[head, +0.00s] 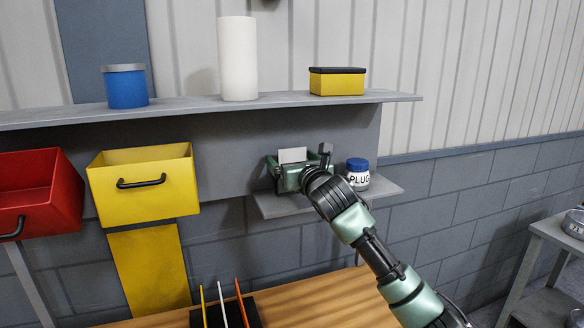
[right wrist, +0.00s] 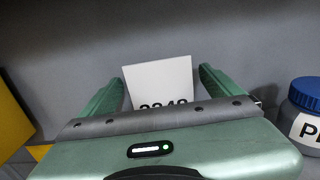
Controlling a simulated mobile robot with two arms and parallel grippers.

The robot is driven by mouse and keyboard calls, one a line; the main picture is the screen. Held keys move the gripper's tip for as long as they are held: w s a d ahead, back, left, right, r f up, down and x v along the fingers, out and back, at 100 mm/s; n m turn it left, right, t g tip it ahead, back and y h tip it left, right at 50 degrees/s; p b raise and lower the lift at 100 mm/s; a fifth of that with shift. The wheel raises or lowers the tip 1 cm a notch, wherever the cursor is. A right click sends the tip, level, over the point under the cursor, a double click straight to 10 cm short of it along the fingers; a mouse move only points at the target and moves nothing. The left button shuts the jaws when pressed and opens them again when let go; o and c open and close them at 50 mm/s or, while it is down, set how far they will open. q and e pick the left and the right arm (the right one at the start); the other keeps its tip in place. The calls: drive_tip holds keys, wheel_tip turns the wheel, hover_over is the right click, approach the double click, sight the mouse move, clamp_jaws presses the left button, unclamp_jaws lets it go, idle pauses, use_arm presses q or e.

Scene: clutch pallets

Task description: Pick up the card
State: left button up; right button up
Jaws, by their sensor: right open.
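The white card (head: 292,155) stands upright above the small grey shelf on the wall. In the right wrist view the card (right wrist: 158,82) shows dark printed digits, and the gripper body hides its lower part. My right gripper (head: 301,167) is open at the card. In the right wrist view its two green fingers (right wrist: 161,84) lie on either side of the card, with a gap on each side. I cannot tell how deep the card is between them. My left gripper is not in view.
A jar with a blue lid (head: 358,173) stands just right of the gripper on the small shelf (head: 277,207). A yellow bin (head: 145,198) and a red bin (head: 38,207) hang at left. The upper shelf (head: 190,109) runs above.

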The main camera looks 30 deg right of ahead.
drive_tip(key=shift+s, duration=0.15)
drive_tip(key=shift+c, duration=0.9)
drive_tip(key=c, duration=1.2)
drive_tip(key=shift+c, duration=0.2)
drive_tip(key=shift+r, duration=0.1)
